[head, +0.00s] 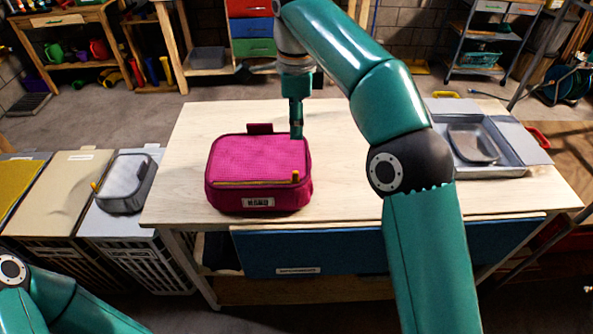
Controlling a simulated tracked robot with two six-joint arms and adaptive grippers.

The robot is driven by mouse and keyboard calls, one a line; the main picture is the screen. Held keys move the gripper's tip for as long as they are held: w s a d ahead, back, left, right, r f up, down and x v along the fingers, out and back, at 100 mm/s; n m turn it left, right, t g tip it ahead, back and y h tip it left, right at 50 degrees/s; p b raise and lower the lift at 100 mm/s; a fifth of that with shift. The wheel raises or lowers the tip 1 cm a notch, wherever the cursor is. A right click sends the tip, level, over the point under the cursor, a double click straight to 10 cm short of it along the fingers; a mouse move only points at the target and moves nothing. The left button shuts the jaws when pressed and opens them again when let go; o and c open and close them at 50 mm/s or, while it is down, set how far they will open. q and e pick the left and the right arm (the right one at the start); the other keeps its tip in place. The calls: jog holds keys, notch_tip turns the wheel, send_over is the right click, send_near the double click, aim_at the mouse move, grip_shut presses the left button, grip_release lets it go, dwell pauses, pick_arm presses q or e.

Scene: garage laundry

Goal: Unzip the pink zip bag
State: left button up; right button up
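The pink zip bag (258,160) sits upright on the light wooden table, left of its middle. A yellow zip line runs along its front top edge, with an orange pull tab (295,177) at the front right corner. A dark pink tab (260,128) sticks up at the back edge. My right gripper (297,131) points down at the bag's back right corner, away from the orange pull. I cannot tell whether it touches the bag, or whether its fingers are open. My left arm shows only at the bottom left; its gripper is out of view.
A grey tray (510,163) with a clear container (474,143) stands at the table's right. A grey pouch (125,183) with a yellow pull lies on a bin lid at the left. The wooden tabletop (345,190) is clear right of the bag.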

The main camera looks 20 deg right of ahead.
aim_at(298, 171)
jog(key=f+b, duration=0.1)
jog(key=f, duration=0.9)
jog(key=f+b, duration=0.1)
jog(key=f, duration=0.4)
jog(key=shift+d+b, duration=0.25)
jog(key=shift+b, duration=0.05)
grip_shut()
